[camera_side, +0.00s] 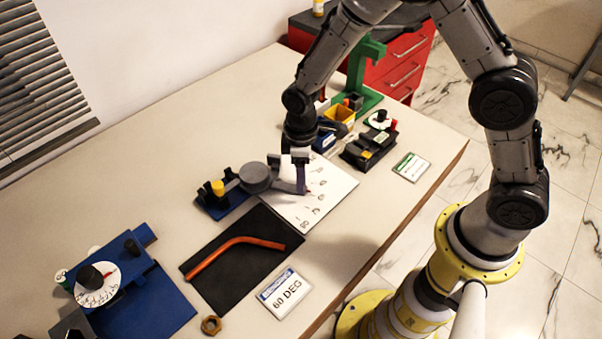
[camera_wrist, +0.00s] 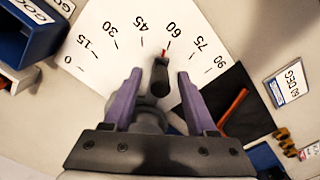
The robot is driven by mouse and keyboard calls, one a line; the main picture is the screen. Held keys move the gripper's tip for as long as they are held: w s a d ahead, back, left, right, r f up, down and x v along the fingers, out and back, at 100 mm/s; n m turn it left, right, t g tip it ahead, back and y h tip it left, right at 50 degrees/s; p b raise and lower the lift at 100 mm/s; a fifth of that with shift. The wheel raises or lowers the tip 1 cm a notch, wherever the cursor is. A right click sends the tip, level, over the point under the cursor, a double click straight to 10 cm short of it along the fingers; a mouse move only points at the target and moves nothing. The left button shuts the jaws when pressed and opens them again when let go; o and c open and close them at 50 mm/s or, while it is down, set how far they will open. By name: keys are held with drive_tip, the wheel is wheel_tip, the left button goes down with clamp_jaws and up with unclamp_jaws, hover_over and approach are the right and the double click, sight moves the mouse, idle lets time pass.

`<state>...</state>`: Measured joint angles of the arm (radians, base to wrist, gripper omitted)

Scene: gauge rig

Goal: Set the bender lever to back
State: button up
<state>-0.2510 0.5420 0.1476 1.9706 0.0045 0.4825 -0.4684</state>
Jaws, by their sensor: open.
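The bender has a blue base (camera_side: 212,208), a yellow knob (camera_side: 218,187) and a round grey disc (camera_side: 256,177). Its lever reaches out from the disc over the white angle plate (camera_side: 330,192). In the wrist view the lever's dark handle (camera_wrist: 160,78) has a red pointer tip close to the 60 mark on the plate (camera_wrist: 97,42). My gripper (camera_side: 303,188) is low over the plate. In the wrist view its purple fingers (camera_wrist: 159,88) are open on either side of the handle, with gaps visible. The lever's lower part is hidden by my gripper.
A black mat (camera_side: 225,287) with a bent orange tube (camera_side: 235,249) lies in front, beside a 60 DEG card (camera_side: 285,293). A blue dial gauge (camera_side: 140,300) stands left. Bins (camera_side: 338,116) and a black device (camera_side: 367,150) stand behind the plate.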

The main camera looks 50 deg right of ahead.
clamp_jaws()
idle(1.4)
